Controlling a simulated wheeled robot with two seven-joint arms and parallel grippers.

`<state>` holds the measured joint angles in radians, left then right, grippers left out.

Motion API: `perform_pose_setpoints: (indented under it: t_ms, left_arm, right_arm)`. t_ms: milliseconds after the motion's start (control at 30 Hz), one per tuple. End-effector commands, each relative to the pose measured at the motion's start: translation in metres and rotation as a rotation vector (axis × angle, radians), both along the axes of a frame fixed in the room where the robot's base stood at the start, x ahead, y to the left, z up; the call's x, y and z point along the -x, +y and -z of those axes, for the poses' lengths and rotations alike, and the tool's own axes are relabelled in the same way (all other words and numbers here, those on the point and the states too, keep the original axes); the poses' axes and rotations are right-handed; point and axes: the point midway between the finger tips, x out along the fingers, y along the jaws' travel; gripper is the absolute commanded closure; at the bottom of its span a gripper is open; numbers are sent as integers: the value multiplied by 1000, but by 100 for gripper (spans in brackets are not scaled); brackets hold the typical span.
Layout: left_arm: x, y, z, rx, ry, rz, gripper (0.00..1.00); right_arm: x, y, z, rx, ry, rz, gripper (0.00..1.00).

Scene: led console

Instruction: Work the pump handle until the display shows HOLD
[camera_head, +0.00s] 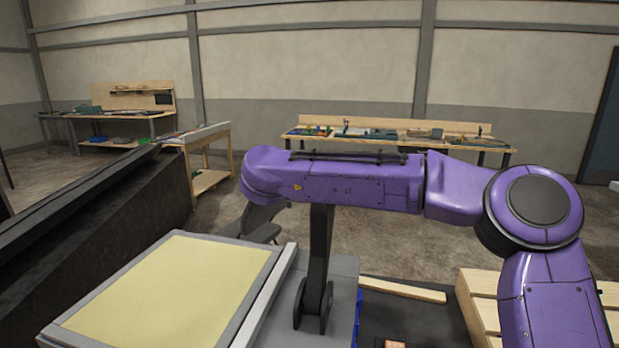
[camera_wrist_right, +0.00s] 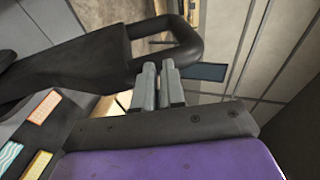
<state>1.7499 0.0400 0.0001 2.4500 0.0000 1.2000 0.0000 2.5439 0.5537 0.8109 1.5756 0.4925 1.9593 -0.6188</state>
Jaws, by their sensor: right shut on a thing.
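The pump handle is a dark lever (camera_head: 318,260) that rises nearly upright from a pivot on the grey console (camera_head: 343,290). Its top is hidden behind my purple right arm. In the right wrist view the black handle (camera_wrist_right: 85,68) ends in a rounded loop, and my right gripper (camera_wrist_right: 158,75) is shut on the loop's bar. In the head view I cannot clearly make out the right gripper. A pale yellow panel in a grey frame (camera_head: 170,290) lies left of the lever; no text shows on it. I see no readable display. My left gripper is out of view.
Coloured blocks or lights, one orange (camera_wrist_right: 45,106), show beside the handle in the wrist view. A wooden pallet (camera_head: 480,290) stands at the right. A long dark structure (camera_head: 100,205) runs along the left. Workbenches (camera_head: 400,135) stand far back.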

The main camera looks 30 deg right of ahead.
Motion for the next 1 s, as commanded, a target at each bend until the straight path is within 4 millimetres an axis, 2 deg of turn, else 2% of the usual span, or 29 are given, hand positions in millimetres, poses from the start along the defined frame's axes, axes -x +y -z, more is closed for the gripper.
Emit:
perform_pose_setpoints:
  t_ms: [100, 233, 433, 500, 600, 800, 1000]
  left_arm:
    - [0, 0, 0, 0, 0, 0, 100]
    - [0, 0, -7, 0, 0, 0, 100]
    - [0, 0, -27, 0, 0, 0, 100]
    - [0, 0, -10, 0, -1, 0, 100]
    - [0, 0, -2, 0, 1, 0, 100]
    - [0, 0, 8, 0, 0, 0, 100]
    - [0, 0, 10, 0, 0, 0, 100]
  right_arm:
    - [-1, -4, -2, 5, -4, 6, 100]
    - [2, 4, -9, 8, -7, 3, 100]
    - [14, 45, -34, 13, -11, -13, 100]
    - [22, 59, -32, 14, -14, -16, 100]
    - [36, 76, -44, 12, -14, -13, 100]
    - [58, 101, -65, 9, -11, -4, 100]
    - [66, 113, -74, 8, -8, -3, 100]
